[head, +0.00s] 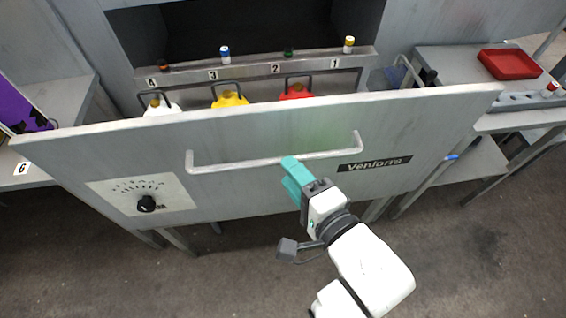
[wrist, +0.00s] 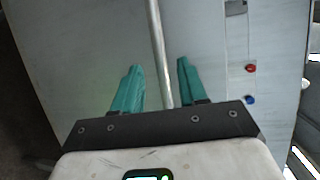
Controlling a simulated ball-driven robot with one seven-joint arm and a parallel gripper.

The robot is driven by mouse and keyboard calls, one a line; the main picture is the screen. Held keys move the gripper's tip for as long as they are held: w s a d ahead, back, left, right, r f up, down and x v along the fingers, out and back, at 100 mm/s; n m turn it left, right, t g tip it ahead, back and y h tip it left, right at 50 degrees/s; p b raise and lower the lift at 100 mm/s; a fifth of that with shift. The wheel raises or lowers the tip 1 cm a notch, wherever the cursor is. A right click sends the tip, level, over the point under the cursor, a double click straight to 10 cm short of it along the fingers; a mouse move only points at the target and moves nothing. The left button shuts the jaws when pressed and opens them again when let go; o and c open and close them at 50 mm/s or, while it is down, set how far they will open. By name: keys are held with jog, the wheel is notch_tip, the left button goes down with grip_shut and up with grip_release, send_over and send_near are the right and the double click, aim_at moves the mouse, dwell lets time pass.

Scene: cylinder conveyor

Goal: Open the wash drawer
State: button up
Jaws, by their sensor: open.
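The wash drawer's grey front panel (head: 260,130) stands out from the machine, with jugs visible in the space behind its top edge. Its long metal handle (head: 230,163) runs across the middle of the panel. My gripper (head: 290,167) is at the handle, a little right of its middle. In the wrist view my gripper (wrist: 159,68) is open, with a teal finger on each side of the handle bar (wrist: 156,40). The bar runs between the fingers, and I cannot tell whether either touches it.
Behind the panel are a white jug (head: 160,108), a yellow jug (head: 231,99) and a red jug (head: 296,92). Small capped cylinders stand on the numbered ledge (head: 180,76). A red tray (head: 509,64) lies on the right bench. Bare floor (head: 470,260) lies in front.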

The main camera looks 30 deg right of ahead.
jog(key=shift+s+d+r, duration=0.1)
jog(key=shift+s+r, duration=0.05)
jog(key=shift+s, duration=0.75)
jog(key=shift+s+d+r, duration=0.1)
jog(key=shift+s+r, duration=0.1)
jog(key=shift+s, duration=0.7)
jog(key=shift+s+r, duration=0.15)
jog(key=shift+s, duration=0.75)
jog(key=s+d+f+n+g, duration=0.5)
jog(key=d+f+n+g, duration=0.1)
jog(key=f, duration=0.4)
jog(key=s+d+f+n+g+h, duration=0.1)
jog(key=s+d+f+n+g, duration=0.5)
jog(key=f+n+g, duration=0.3)
jog(key=shift+f+n+h, duration=0.3)
jog(key=shift+f+n, duration=0.6)
jog(key=shift+n, duration=0.3)
